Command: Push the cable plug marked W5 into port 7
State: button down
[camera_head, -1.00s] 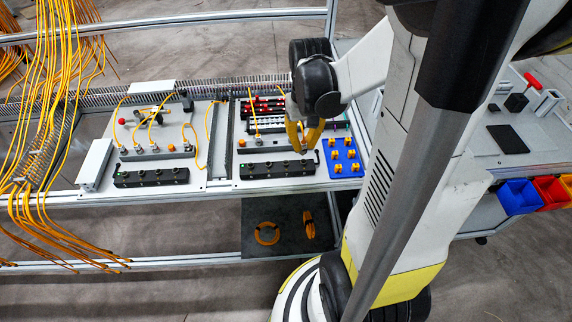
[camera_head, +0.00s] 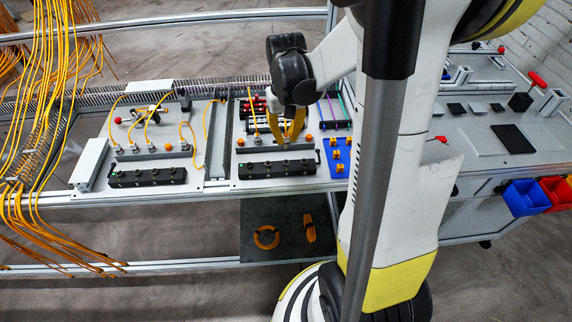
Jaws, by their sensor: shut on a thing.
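My gripper (camera_head: 288,138), with yellow fingers, is over the back of the right-hand board (camera_head: 240,183), just at its grey port strip. It is shut on a cable plug, which its fingers and the black wrist mostly hide. The W5 mark and the port numbers are too small to read, and I cannot tell whether the plug touches a port. One yellow cable with a plug (camera_head: 257,140) stands in the strip to the left of the gripper. An orange knob (camera_head: 309,139) is just to its right.
A black connector box (camera_head: 277,168) lies in front of the strip. The left board (camera_head: 120,180) carries several yellow cables and another black box (camera_head: 147,176). A blue board (camera_head: 338,157) with yellow pieces is at right. Loose yellow cables (camera_head: 45,140) hang at far left.

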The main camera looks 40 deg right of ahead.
jog(key=shift+f, duration=0.1)
jog(key=b, duration=0.4)
send_over(286, 164)
jog(key=shift+w+d+f, duration=0.15)
jog(key=shift+w+f, duration=0.05)
jog(key=shift+f, duration=1.05)
jog(key=shift+w+d+f, duration=0.1)
jog(key=shift+w+f, duration=0.05)
jog(key=shift+f, duration=1.1)
jog(key=shift+f+b, duration=1.1)
jog(key=shift+f, duration=0.1)
dwell(1.2)
jog(key=c, duration=0.9)
grip_release()
jog(key=shift+c, duration=0.2)
jog(key=shift+r, duration=0.15)
jog(key=shift+r+p, duration=2.95)
jog(key=shift+r, duration=0.7)
jog(key=shift+a, duration=0.1)
